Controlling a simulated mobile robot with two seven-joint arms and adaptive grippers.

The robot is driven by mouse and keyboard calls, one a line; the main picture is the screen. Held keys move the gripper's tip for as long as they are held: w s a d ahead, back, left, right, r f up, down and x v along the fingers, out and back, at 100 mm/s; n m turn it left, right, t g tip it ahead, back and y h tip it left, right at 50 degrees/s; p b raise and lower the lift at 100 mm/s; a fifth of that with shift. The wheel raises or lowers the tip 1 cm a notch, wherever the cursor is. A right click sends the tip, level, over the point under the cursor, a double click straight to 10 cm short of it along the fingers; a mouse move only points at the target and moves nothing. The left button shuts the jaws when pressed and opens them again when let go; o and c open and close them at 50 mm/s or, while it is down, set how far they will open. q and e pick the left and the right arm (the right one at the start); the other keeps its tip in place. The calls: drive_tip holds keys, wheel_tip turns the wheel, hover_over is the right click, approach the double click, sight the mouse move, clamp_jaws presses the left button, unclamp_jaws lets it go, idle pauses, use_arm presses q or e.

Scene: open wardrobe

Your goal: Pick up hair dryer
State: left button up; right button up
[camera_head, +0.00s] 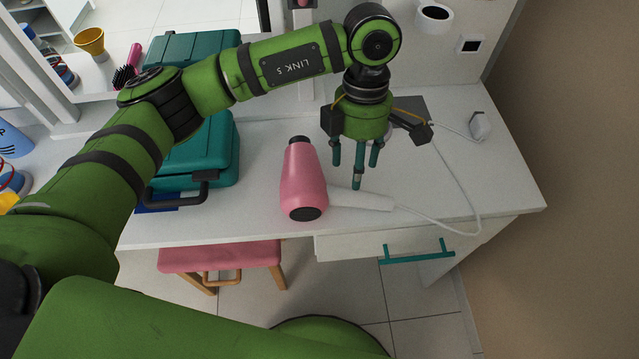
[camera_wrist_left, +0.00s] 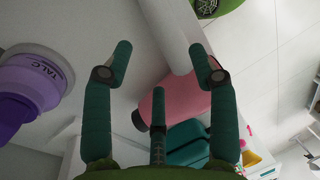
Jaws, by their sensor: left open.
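The hair dryer (camera_head: 303,185) lies on the white desk, with a pink body and a dark nozzle end. Its white handle (camera_head: 362,200) points right, and a white cord runs from it. My left gripper (camera_head: 356,165) hangs above and just behind the handle, teal fingers spread and empty. In the left wrist view, the handle (camera_wrist_left: 168,35) passes between the two outer fingers of my gripper (camera_wrist_left: 160,70), with the pink body (camera_wrist_left: 185,100) partly hidden behind the fingers. I cannot tell whether any finger touches it. My right gripper does not show.
A teal case (camera_head: 212,150) stands left of the dryer. A drawer with a teal handle (camera_head: 415,252) and a pink stool (camera_head: 220,256) are below. A purple talc bottle (camera_wrist_left: 30,85) shows in the wrist view.

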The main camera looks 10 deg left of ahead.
use_arm(q)
drive_tip(key=x, duration=0.1)
drive_tip(key=p+x, duration=0.1)
drive_tip(key=x, duration=0.3)
drive_tip(key=shift+s+a+f+p, duration=0.15)
drive_tip(key=shift+s+a+p, duration=0.1)
drive_tip(key=shift+s+p, duration=0.15)
drive_tip(key=shift+s+f, duration=0.1)
drive_tip(key=shift+f, duration=0.4)
drive_tip(key=shift+d, duration=0.1)
clamp_jaws()
